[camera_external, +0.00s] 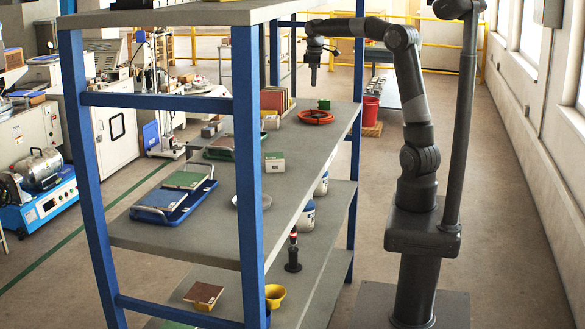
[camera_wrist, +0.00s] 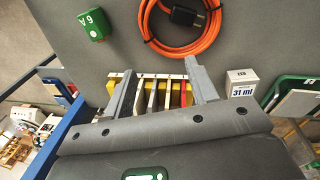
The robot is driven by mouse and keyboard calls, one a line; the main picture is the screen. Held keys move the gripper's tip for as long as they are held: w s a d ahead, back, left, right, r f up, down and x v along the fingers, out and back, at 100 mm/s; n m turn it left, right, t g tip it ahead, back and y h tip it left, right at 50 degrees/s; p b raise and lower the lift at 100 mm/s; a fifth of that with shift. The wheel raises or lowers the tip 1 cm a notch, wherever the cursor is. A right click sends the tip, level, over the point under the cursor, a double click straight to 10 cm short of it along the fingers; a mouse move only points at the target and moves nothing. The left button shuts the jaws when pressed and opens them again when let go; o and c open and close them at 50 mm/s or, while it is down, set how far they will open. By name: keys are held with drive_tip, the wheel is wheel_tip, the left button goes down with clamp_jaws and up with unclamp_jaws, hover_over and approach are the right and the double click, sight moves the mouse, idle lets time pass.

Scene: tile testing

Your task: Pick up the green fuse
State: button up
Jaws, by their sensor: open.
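The green fuse (camera_wrist: 94,25), a small green block with a white "6 A" style marking, lies on the grey shelf at the upper left of the wrist view. In the external view it appears as a small green block (camera_external: 324,104) on the upper shelf, behind the orange cable. My gripper (camera_wrist: 159,66) is open and empty, with both fingers in the wrist view. The fuse is beyond and left of the fingers, apart from them. In the external view my gripper (camera_external: 313,66) points down above the shelf, higher than the fuse.
A coiled orange cable (camera_external: 315,117) with a black plug (camera_wrist: 187,14) lies near the fuse. Upright tiles (camera_external: 273,99) stand in a row beside it. A white box (camera_wrist: 242,83) sits to the right. A blue post (camera_external: 247,150) and a top shelf (camera_external: 190,16) frame the rack.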

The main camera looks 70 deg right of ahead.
drive_tip(key=y, duration=0.1)
approach(324, 102)
drive_tip(key=shift+w+d+r+g, duration=0.15)
drive_tip(key=shift+d, duration=0.3)
drive_tip(key=shift+w+d+r+g, duration=0.1)
drive_tip(key=shift+w+d+g, duration=0.05)
drive_tip(key=shift+d, duration=0.3)
drive_tip(key=shift+s+d+f, duration=0.1)
drive_tip(key=shift+d+f, duration=0.1)
drive_tip(key=shift+d, duration=0.05)
wheel_tip(324, 102, down, 5)
drive_tip(key=shift+f, duration=0.1)
drive_tip(key=shift+w+a+f, duration=0.15)
drive_tip(key=shift+a+f, duration=0.05)
drive_tip(key=shift+f, duration=1.1)
drive_tip(key=shift+w+a+f, duration=0.1)
drive_tip(key=shift+a+f, duration=0.05)
drive_tip(key=shift+f, duration=1.2)
drive_tip(key=shift+c, duration=0.4)
drive_tip(key=c, duration=1)
drive_tip(key=shift+r, duration=0.1)
